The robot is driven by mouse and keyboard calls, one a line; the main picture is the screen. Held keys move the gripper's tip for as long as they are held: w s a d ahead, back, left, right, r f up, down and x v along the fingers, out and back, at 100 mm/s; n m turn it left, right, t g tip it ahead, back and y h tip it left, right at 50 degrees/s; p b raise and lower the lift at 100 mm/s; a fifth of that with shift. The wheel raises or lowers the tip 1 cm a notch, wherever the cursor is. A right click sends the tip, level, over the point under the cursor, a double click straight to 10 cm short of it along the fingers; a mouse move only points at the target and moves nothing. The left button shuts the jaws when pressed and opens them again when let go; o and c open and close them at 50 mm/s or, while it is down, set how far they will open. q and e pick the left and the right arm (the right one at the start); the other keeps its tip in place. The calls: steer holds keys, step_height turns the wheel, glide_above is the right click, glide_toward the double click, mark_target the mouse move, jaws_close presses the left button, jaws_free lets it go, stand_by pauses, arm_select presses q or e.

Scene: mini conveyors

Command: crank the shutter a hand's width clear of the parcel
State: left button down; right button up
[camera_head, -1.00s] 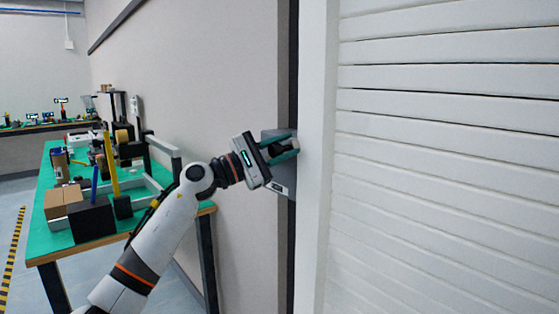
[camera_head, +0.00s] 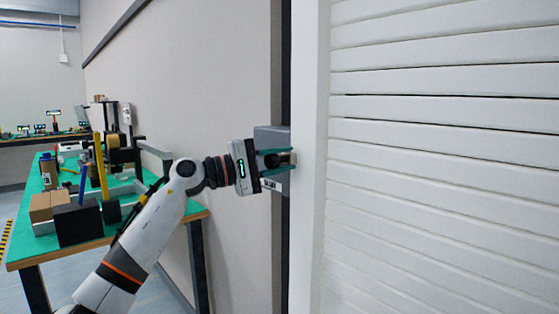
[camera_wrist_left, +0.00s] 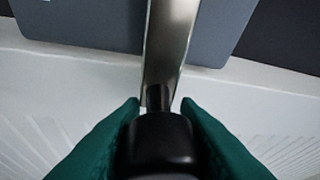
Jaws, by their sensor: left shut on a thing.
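The white slatted shutter (camera_head: 440,170) fills the right of the head view, and its slats cover the part of the opening that shows. The crank box (camera_head: 272,136) is a grey plate on the wall beside the white shutter frame (camera_head: 309,120). My left gripper (camera_head: 284,161) is at the box, its green fingers on both sides of the crank knob. In the left wrist view the gripper (camera_wrist_left: 160,130) is shut on the black crank knob (camera_wrist_left: 160,140), which joins a metal crank arm (camera_wrist_left: 168,45). No parcel can be made out behind the shutter. My right gripper is not in view.
A green-topped workbench (camera_head: 190,213) stands at the left with cardboard boxes (camera_head: 50,203), a black box (camera_head: 78,223) and several tools. Another bench (camera_head: 45,137) is farther back. Bare wall lies between the workbench and the shutter.

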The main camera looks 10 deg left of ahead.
arm_select(q)
steer(key=shift+f+m+g+y+b, duration=0.3)
steer(key=shift+f+m+g+b, duration=0.1)
steer(key=shift+f+m, duration=0.45)
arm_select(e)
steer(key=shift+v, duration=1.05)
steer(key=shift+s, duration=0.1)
arm_select(q)
steer(key=c, duration=1.1)
jaws_free()
steer(key=shift+a, duration=0.1)
steer(key=v, duration=1.2)
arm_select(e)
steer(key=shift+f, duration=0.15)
